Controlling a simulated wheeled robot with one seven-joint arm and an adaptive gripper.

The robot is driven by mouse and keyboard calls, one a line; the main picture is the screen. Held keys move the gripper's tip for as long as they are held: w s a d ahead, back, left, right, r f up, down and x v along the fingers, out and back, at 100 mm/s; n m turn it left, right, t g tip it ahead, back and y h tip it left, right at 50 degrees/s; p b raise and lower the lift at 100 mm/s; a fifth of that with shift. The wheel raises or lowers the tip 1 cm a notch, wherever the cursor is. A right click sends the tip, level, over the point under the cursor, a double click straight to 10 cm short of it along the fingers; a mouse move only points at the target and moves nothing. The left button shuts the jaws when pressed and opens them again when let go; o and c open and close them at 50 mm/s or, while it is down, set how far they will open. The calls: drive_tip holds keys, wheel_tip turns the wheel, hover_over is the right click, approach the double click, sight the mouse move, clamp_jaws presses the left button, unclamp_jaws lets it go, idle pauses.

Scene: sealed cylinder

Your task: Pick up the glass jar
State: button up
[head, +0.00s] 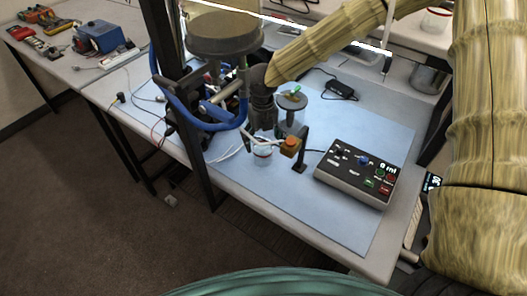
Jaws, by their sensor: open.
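A small clear glass jar (263,158) with a red band stands on the pale blue mat (345,233) in the middle of the bench. My gripper (263,142) points down from my arm, just above the jar. It is open, with its thin fingers spread on the two sides near the jar's top. Whether the fingers touch the glass is too small to tell. The gripper partly hides the jar's upper part.
A small post with an orange block (290,146) stands close right of the jar. A clear cylinder with a dark top (291,103) is behind. A black control box (359,177) sits to the right. A dark-framed apparatus with a blue hose (188,118) crowds the left. The front mat is clear.

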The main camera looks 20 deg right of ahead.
drive_tip(key=shift+s+a+f+p, duration=0.1)
drive_tip(key=shift+f+p, duration=0.6)
drive_tip(key=shift+f, duration=0.65)
drive_tip(key=shift+s+f+p, duration=0.1)
drive_tip(key=shift+f+p, duration=0.55)
drive_tip(key=shift+f, duration=0.65)
drive_tip(key=c, duration=1.2)
